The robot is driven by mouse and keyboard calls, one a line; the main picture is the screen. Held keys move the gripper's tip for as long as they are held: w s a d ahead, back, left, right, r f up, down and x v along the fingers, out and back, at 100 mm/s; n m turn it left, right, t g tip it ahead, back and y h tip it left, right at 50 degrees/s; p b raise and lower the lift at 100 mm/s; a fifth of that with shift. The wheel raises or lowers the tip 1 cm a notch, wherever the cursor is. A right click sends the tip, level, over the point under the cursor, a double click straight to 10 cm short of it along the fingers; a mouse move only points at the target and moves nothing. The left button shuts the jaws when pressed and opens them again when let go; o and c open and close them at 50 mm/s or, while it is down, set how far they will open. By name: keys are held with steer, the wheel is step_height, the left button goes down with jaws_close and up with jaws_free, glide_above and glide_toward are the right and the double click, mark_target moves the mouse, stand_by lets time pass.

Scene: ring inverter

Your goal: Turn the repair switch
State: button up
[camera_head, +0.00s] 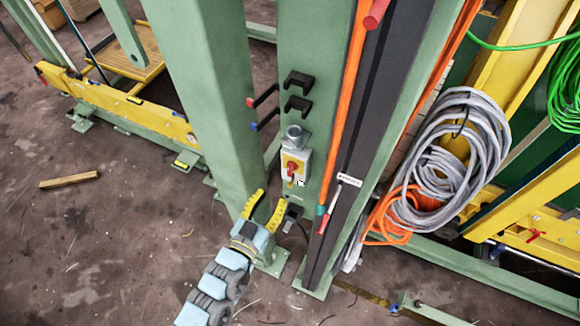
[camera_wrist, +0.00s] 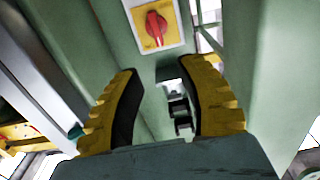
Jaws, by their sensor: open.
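The repair switch is a red rotary knob (camera_head: 292,168) on a yellow plate, set in a small grey box on a green column. In the wrist view the red knob (camera_wrist: 156,26) shows near the top middle, beyond the fingertips. My gripper (camera_head: 266,206) has yellow fingers with dark pads and is open and empty. In the head view it sits below and to the left of the switch. In the wrist view the space between the fingertips (camera_wrist: 167,75) shows only the column face and a dark fitting, with no contact with the knob.
Black hooks (camera_head: 298,92) stick out of the column above the switch. A green post (camera_head: 208,90) stands to the left. Orange and dark rails (camera_head: 345,110) run to the right, with a grey cable coil (camera_head: 458,160) beyond. A wooden stick (camera_head: 69,180) lies on open floor.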

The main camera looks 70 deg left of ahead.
mark_target(289, 169)
steer(key=shift+p+x, duration=0.3)
steer(key=shift+x, duration=5.35)
steer(key=shift+f, duration=0.1)
jaws_close()
